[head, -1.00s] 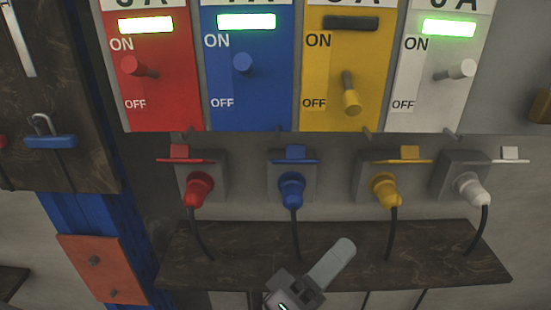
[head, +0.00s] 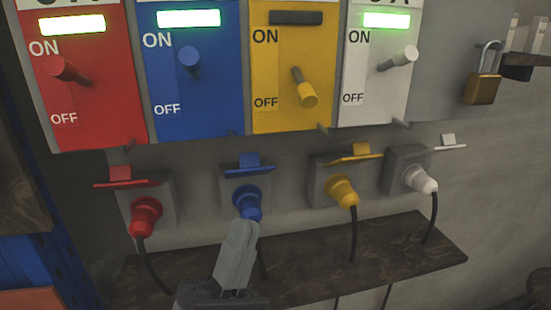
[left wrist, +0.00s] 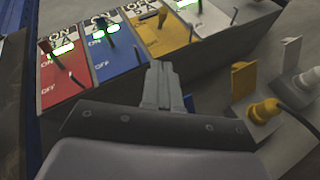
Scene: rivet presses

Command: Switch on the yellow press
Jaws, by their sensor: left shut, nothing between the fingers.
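The yellow switch panel (head: 274,108) is third in a row of four coloured panels on the wall. Its lever (head: 304,88) points down beside OFF, and its indicator window (head: 296,17) is dark. It also shows in the left wrist view (left wrist: 158,40), beyond my fingers. A yellow plug (head: 343,192) sits in the socket below, its yellow flap raised. My left gripper (head: 243,232) is shut and empty, below and left of the yellow lever, in front of the blue plug's lower part. In the left wrist view my left gripper (left wrist: 157,68) points toward the panels. My right gripper is not in view.
The red (head: 90,110), blue (head: 195,105) and white (head: 372,100) panels have green-lit windows. Their plugs sit in sockets below. A dark shelf (head: 400,255) runs under the sockets. A brass padlock (head: 482,88) hangs at the right.

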